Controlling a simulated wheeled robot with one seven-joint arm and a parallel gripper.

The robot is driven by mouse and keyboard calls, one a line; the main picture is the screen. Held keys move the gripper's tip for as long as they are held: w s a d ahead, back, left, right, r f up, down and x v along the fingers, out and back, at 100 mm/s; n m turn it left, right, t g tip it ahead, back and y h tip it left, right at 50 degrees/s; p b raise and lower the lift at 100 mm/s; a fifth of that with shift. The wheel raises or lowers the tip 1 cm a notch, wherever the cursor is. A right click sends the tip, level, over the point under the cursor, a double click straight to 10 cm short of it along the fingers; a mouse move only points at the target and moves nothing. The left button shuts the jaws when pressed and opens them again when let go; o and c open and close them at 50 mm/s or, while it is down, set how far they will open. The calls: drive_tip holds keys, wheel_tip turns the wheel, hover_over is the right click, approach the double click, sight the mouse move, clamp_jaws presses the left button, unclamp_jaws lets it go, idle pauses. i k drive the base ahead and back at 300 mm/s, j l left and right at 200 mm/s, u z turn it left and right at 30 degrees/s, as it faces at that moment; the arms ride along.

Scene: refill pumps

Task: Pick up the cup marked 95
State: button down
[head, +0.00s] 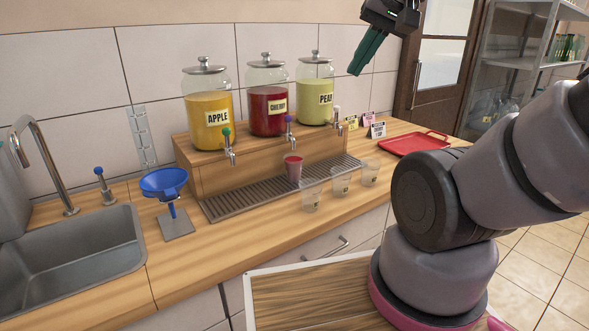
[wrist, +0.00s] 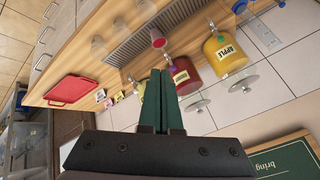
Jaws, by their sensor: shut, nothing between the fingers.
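Three clear, empty-looking cups stand in a row on the wooden counter in front of the drip tray: a left cup (head: 311,196), a middle cup (head: 340,184) and a right cup (head: 370,174). Each has a small label, too small to read, so I cannot tell which is marked 95. A cup with red contents (head: 293,169) stands on the drip tray; it also shows in the wrist view (wrist: 158,41). My gripper (head: 355,72) is high above the counter, near the wall and well away from the cups. Its green fingers, seen in the wrist view (wrist: 161,74), are together and empty.
Apple (head: 207,117), cherry (head: 268,108) and pear (head: 315,98) jars stand on a wooden riser with taps behind the drip tray (head: 235,204). A blue funnel (head: 165,182) and sink (head: 80,245) are left. Small signs (head: 377,130) and a red tray (head: 413,144) are right.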

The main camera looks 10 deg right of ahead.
sight(294, 168)
drive_tip(key=l+u, duration=0.35)
drive_tip(key=l, duration=0.35)
drive_tip(key=l+u, duration=0.4)
drive_tip(key=l, duration=0.35)
drive_tip(key=k, duration=0.05)
